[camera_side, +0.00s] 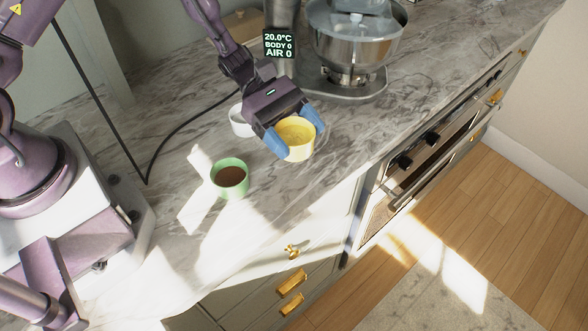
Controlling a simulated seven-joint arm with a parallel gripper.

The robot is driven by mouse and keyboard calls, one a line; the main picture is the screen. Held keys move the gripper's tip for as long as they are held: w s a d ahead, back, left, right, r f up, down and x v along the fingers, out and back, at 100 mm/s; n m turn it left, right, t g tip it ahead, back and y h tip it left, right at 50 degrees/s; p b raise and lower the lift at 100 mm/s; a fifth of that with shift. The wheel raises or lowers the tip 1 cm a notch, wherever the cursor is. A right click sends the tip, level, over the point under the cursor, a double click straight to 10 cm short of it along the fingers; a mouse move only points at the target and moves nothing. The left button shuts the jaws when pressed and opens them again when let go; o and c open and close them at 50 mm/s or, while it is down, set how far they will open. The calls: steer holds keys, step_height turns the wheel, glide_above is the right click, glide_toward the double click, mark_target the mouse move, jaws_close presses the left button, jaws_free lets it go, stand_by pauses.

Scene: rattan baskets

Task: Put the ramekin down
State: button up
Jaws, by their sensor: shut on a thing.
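A yellow ramekin (299,146) is between the blue fingertips of my gripper (297,134), above or on the marble countertop near its front edge. My gripper is shut on the ramekin, with one finger at its left side and one at its right. The ramekin looks upright, and its open top shows a yellow inside. I cannot tell whether its base touches the counter.
A green cup (230,178) with brown contents stands to the left, near the counter's front edge. A white cup (240,121) is partly hidden behind my gripper. A stand mixer (352,45) stands behind at the right.

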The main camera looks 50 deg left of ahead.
step_height(320, 180, down, 8)
steer(key=shift+s+r, duration=0.1)
stand_by(0.4)
steer(key=o, duration=1)
steer(key=shift+r, duration=0.1)
steer(key=v, duration=0.7)
steer(key=shift+a, duration=0.25)
steer(key=shift+r, duration=0.15)
